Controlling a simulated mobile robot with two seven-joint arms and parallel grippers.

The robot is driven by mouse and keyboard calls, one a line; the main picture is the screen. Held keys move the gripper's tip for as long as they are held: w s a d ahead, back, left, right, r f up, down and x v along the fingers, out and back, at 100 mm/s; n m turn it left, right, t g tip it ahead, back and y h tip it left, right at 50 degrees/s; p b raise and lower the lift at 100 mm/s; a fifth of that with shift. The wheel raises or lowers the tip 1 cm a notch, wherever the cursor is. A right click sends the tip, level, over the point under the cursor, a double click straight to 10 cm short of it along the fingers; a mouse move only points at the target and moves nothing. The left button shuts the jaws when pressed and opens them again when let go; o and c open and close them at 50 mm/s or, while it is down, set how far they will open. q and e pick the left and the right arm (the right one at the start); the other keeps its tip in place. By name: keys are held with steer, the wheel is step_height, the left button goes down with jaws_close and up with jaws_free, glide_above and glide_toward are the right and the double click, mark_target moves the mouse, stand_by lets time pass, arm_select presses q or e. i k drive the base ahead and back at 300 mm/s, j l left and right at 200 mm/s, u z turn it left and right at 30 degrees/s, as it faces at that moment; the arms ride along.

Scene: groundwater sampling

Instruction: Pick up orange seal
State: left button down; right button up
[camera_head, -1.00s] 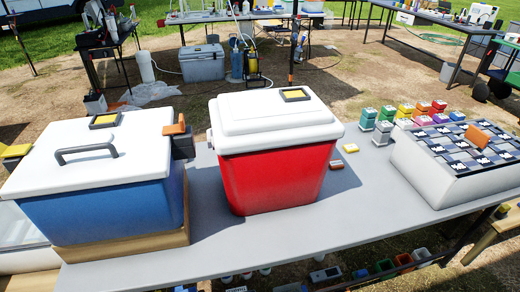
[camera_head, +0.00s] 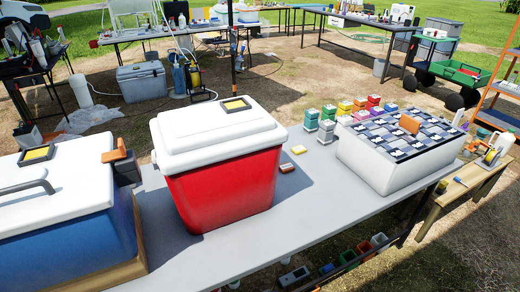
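Two orange pieces show, and I cannot tell for sure which is the seal. One orange piece (camera_head: 119,150) sits at the top of a dark latch (camera_head: 127,172) on the right side of the blue cooler (camera_head: 65,242). The other orange block (camera_head: 409,124) rests on the checkered top of the white box (camera_head: 372,163) at the right of the table. Neither of my grippers is in view.
The red cooler (camera_head: 222,196) with a white lid stands on the grey table (camera_head: 290,222) between them. Small yellow (camera_head: 299,150) and reddish-brown (camera_head: 286,168) blocks lie beside it. Several coloured containers stand behind the white box. Bare table lies in front of the box.

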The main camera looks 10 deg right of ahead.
mark_target(286, 168)
steer(key=i+l, duration=0.15)
steer(key=i, duration=0.3)
steer(key=i+z, duration=0.15)
steer(key=z, duration=0.3)
steer(key=i+z, duration=0.2)
steer(key=z, duration=0.3)
steer(key=l+z, duration=0.15)
steer(key=z, duration=0.95)
steer(key=j+u, duration=0.1)
steer(key=k, duration=0.05)
